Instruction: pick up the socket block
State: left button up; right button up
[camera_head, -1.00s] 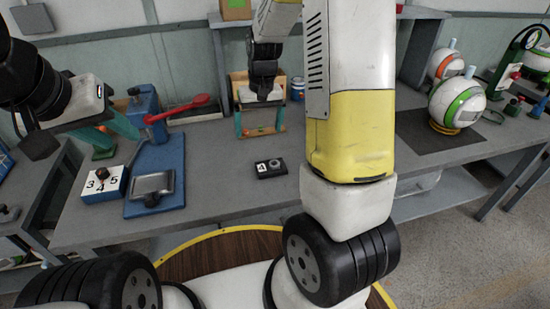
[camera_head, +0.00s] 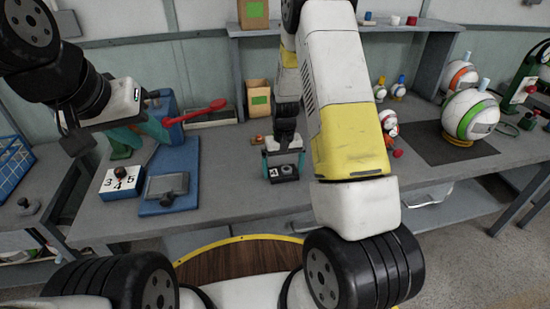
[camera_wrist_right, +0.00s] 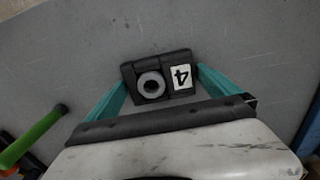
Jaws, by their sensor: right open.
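The socket block is a small black block (camera_head: 285,173) with a white "4" label and a grey ring socket. It lies on the grey table. My right gripper (camera_head: 283,166) is down at the block, with its teal fingers open on either side of it. In the right wrist view the block (camera_wrist_right: 165,67) sits between the fingertips of the right gripper (camera_wrist_right: 160,78). The right-hand finger is very close to the label end; contact is unclear. My left gripper (camera_head: 140,137) is at the left by the blue press, its teal fingers apart.
A blue press (camera_head: 178,165) with a red lever (camera_head: 200,112) stands at the left, beside a white numbered box (camera_head: 121,182). A cardboard box (camera_head: 258,98) is behind the right gripper. Table around the block is clear.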

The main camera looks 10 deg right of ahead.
jog(key=c, duration=1.2)
jog(key=shift+o, duration=0.2)
